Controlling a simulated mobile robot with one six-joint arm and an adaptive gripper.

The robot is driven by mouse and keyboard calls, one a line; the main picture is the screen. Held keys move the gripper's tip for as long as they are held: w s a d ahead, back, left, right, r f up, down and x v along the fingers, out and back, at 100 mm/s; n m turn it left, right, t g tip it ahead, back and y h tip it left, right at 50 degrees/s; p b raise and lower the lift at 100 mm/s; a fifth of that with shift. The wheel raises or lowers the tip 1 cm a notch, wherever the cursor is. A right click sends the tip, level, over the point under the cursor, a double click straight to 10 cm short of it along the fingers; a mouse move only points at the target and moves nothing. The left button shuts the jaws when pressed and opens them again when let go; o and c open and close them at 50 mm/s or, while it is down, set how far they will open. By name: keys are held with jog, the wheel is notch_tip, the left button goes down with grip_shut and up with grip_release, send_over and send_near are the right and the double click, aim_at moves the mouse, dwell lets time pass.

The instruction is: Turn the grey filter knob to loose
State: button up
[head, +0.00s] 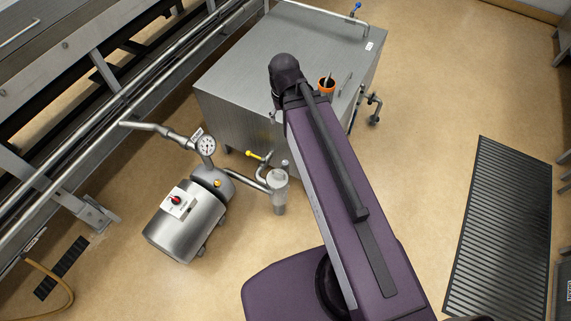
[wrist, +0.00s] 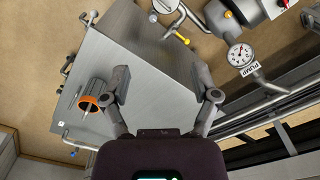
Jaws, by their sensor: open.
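A grey cylindrical filter housing (head: 279,190) stands low beside the metal cabinet in the head view, with a small grey knob-like top (head: 285,165). Which way the knob is turned is too small to tell. The filter housing also shows at the top edge of the wrist view (wrist: 165,7), partly cut off. In the head view my arm mostly hides the gripper.
The metal cabinet (head: 235,60) carries an orange-rimmed cup (head: 327,84). A pump with a tank (head: 185,222), a gauge (head: 206,146) and a yellow-handled valve (head: 255,155) stand left of the filter. A black floor mat (head: 500,230) lies right; open floor surrounds it.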

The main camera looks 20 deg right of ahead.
aim_at(285, 162)
jog(key=w+d+f+m+b, duration=0.1)
jog(key=w+f+m+b, duration=0.1)
jog(key=f+b, duration=0.8)
jog(key=w+d+f+m+b, duration=0.1)
jog(key=w+f+b, duration=0.4)
jog(key=f+b, duration=0.5)
jog(key=w+d+f+m+b, duration=0.1)
jog(key=w+f+b, duration=0.3)
jog(key=f+b, duration=0.6)
jog(key=shift+w+d+f+m, duration=0.15)
jog(key=shift+d+f+m, duration=0.2)
jog(key=shift+f+m, duration=0.45)
jog(key=shift+r, duration=0.1)
jog(key=shift+b, duration=0.3)
notch_tip(285, 162, down, 14)
jog(key=b, duration=1.3)
jog(key=shift+r+b, duration=0.1)
jog(key=shift+b, duration=0.2)
grip_shut()
